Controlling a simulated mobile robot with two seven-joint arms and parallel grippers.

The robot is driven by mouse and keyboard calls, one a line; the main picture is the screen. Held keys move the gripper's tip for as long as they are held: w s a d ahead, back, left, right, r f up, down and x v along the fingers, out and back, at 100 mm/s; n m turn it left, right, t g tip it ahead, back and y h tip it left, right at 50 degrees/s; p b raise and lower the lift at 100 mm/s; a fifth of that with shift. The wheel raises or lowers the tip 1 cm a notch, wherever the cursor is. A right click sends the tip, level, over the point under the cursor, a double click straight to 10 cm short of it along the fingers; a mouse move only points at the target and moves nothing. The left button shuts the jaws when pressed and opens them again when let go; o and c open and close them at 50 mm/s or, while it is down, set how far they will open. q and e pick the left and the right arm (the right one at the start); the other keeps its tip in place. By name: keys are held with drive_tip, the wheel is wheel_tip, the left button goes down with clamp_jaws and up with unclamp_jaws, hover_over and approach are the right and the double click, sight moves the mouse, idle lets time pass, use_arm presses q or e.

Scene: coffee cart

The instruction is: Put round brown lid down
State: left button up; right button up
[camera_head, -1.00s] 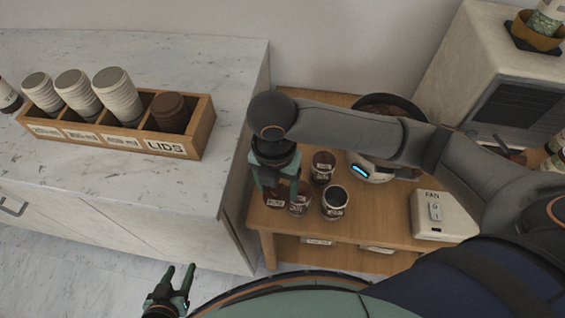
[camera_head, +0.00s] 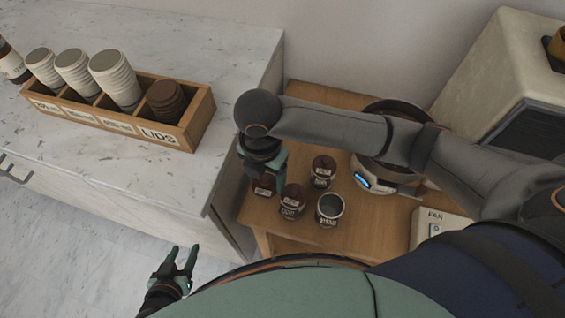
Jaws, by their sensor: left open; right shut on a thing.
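My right gripper (camera_head: 262,180) points down at the left end of the wooden table. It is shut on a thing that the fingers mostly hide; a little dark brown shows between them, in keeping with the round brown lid. I cannot tell whether it touches anything below. A dark labelled container (camera_head: 265,188) shows at the fingertips. A brown labelled jar (camera_head: 292,203) stands just right of the fingers, with another brown jar (camera_head: 322,172) behind it and an open-topped jar (camera_head: 330,210) further right. My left gripper (camera_head: 182,262) is open and empty, low beside the counter.
A wooden organizer (camera_head: 195,127) marked LIDS stands on the marble counter (camera_head: 70,150), with white cup stacks and a brown stack (camera_head: 165,100). A round appliance (camera_head: 375,180) and a box marked PAN (camera_head: 432,222) are at right. The counter's front is clear.

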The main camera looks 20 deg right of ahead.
drive_tip(key=w+d+f, duration=0.4)
drive_tip(key=w+f, duration=0.1)
drive_tip(key=w+d+f+b, duration=0.1)
drive_tip(key=w+f, duration=0.1)
drive_tip(key=shift+w+d+f, duration=0.3)
drive_tip(key=shift+d, duration=0.1)
drive_tip(key=shift+w+d+f, duration=0.1)
drive_tip(key=shift+f, duration=0.1)
drive_tip(key=shift+w+f, duration=0.1)
drive_tip(key=shift+f, duration=1.55)
drive_tip(key=shift+f+b, duration=0.1)
drive_tip(key=shift+b, duration=0.2)
drive_tip(key=o, duration=1.3)
drive_tip(key=shift+o, duration=0.2)
wheel_tip(320, 180, up, 12)
drive_tip(key=p, duration=0.1)
